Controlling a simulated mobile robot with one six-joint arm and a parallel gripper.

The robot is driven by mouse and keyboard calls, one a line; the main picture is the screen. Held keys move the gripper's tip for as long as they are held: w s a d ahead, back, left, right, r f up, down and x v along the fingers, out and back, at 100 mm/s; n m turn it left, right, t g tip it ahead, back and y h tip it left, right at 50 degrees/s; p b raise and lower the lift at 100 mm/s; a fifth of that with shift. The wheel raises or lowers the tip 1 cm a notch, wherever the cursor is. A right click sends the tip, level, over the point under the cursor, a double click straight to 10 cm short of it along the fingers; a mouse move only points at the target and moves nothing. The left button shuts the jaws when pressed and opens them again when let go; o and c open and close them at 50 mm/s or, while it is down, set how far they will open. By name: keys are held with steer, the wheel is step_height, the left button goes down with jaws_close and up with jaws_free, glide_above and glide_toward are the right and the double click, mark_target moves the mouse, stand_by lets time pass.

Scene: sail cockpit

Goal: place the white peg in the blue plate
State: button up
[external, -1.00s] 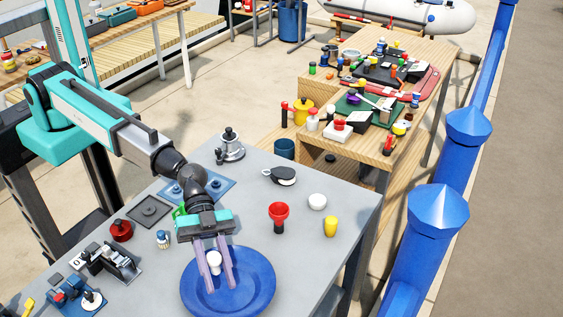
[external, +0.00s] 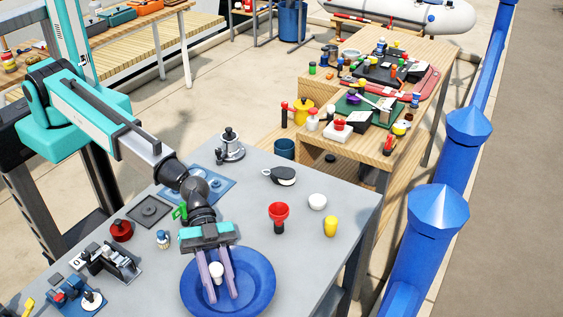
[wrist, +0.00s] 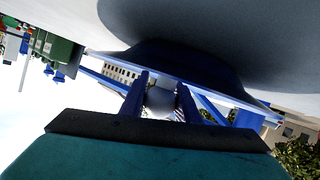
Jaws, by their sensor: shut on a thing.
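The blue plate (external: 260,284) lies at the front of the grey table in the external view. My gripper (external: 222,294) is over the plate, its two long fingers pointing down. It is shut on the white peg (external: 216,268), which sits between the fingers. The peg's round pale end also shows between the fingers (wrist: 160,103) in the wrist view. The peg's lower part is hidden, and I cannot tell whether it touches the plate.
Bare table lies between the plate and the yellow piece.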

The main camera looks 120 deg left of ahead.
mark_target(214, 263)
steer(key=shift+f+b, duration=0.15)
steer(key=shift+b, duration=0.2)
steer(key=o, duration=1)
steer(key=shift+r+p, duration=0.2)
steer(key=shift+p, duration=0.15)
steer(key=shift+s+a+b, duration=0.25)
steer(key=shift+s+b, duration=0.05)
steer(key=shift+s, duration=0.1)
steer(key=shift+s+a+r+b, duration=0.9)
steer(key=shift+s+a+r, duration=0.3)
steer(key=shift+s+r, duration=0.2)
steer(key=shift+r+b, duration=0.7)
steer(key=shift+r, duration=2.3)
